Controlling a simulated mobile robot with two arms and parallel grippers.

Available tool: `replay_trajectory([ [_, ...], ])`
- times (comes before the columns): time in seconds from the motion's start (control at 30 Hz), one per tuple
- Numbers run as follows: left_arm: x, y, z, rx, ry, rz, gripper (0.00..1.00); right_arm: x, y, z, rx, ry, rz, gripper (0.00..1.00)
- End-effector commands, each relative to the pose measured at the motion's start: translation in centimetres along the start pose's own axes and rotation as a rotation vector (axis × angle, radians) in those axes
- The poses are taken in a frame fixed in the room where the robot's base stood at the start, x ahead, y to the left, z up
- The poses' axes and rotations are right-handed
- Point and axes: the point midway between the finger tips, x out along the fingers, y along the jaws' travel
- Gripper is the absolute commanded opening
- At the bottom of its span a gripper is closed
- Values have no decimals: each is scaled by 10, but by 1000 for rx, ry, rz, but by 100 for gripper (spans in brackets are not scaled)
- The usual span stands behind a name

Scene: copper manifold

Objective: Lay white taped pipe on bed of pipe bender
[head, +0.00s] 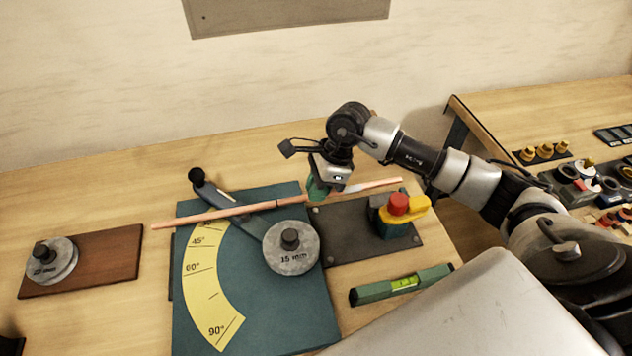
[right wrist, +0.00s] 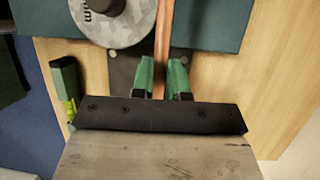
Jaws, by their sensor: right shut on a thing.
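The copper pipe (head: 205,217) has a white taped band (head: 358,187) toward its right end. My right gripper (head: 318,192) is shut on the pipe, left of the white band. In the right wrist view my green fingertips (right wrist: 163,80) close around the pipe (right wrist: 163,35), which runs past the edge of the round grey former. The pipe bender has a blue-green bed (head: 270,330) with a yellow angle scale, a grey 15 mm former (head: 290,250) and a lever (head: 220,198). The pipe spans above the bed's far part and crosses the lever; I cannot tell whether it touches. My left gripper is out of view.
A dark plate with a red-topped yellow and teal device (head: 400,207) lies right of the bed. A green spirit level (head: 400,285) lies in front of it. A brown board with another grey former (head: 50,265) is at left. A second bench (head: 540,110) holds several small parts.

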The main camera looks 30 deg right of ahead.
Motion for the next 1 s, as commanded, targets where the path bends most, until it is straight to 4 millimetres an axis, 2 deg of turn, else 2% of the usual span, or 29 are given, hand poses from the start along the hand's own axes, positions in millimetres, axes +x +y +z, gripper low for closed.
replay_trajectory([
  [0.33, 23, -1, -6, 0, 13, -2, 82, 42, -4, -17, 1, -1, 0, 0],
  [0.5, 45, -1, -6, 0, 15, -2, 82, 58, -5, -24, -1, 0, -2, 0],
  [0.67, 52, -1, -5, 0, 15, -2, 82, 65, -6, -27, -1, 0, -2, 0],
  [1.0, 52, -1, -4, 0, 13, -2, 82, 64, -6, -26, -1, 0, -2, 0],
])
